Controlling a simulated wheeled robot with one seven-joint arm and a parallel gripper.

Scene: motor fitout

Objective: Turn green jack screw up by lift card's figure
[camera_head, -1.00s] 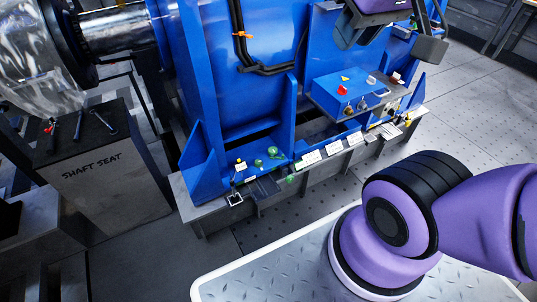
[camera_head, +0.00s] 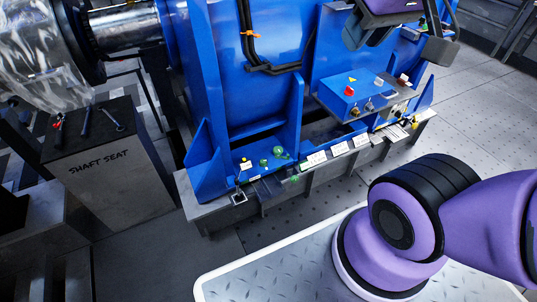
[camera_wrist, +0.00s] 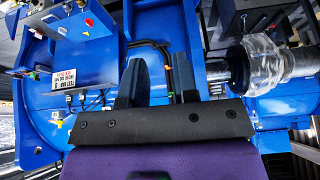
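Green knobs (camera_head: 278,151) show at the foot of the blue machine in the head view, with another just left of them (camera_head: 264,162) and a small green piece (camera_head: 294,178) on the front edge. Which one is the jack screw I cannot tell. White cards (camera_head: 316,158) stand along the ledge to their right, too small to read. In the wrist view a white card (camera_wrist: 65,79) with red and black print lies against the blue box; its figure is not legible. My gripper (camera_wrist: 158,72) is open and empty, high and apart from the knobs; its dark end shows at the top of the head view (camera_head: 372,25).
A blue control box (camera_head: 355,95) with red and yellow parts juts from the machine. A block marked SHAFT SEAT (camera_head: 100,165) with tools on top stands at left. A shaft (camera_head: 128,30) with clear wrap is at upper left. The floor (camera_head: 480,110) at right is clear.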

